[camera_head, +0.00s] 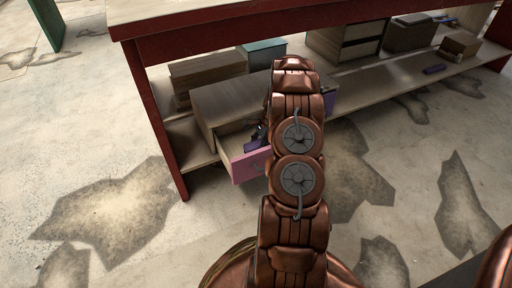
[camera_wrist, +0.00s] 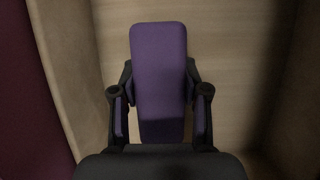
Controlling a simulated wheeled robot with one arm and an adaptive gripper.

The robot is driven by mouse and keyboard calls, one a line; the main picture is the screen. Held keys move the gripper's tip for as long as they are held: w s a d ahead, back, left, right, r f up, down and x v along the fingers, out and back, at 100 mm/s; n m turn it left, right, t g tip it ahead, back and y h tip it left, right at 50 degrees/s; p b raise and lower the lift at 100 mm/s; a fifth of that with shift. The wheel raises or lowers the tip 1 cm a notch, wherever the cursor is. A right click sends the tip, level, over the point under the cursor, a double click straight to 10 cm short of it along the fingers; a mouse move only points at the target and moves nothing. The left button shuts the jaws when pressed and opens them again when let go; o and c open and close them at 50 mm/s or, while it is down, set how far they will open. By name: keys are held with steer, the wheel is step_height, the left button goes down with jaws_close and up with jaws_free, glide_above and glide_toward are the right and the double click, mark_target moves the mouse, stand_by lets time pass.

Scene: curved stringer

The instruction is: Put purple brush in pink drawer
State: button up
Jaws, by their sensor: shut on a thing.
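The pink drawer (camera_head: 249,165) is pulled open from a wooden cabinet (camera_head: 228,98) on the low shelf. My gripper (camera_wrist: 160,92) is shut on the purple brush (camera_wrist: 158,65), whose smooth rounded block shows between its two fingers. In the wrist view the brush is in front of a pale wooden bottom with side walls, which looks like the drawer's inside. In the head view my gripper is a small dark shape at the open drawer, mostly hidden by my arm. I cannot tell whether the brush touches the drawer bottom.
The red-framed table (camera_head: 150,50) stands above the shelf, its leg left of the drawer. The floor in front is clear.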

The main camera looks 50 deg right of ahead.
mark_target(259, 142)
steer(key=shift+f+p, duration=0.35)
steer(key=shift+f, duration=0.1)
steer(key=o, duration=1.1)
steer(key=shift+f, duration=0.1)
steer(key=shift+b, duration=1.05)
steer(key=p+v, duration=0.4)
steer(key=v, duration=0.4)
steer(key=shift+d, duration=0.15)
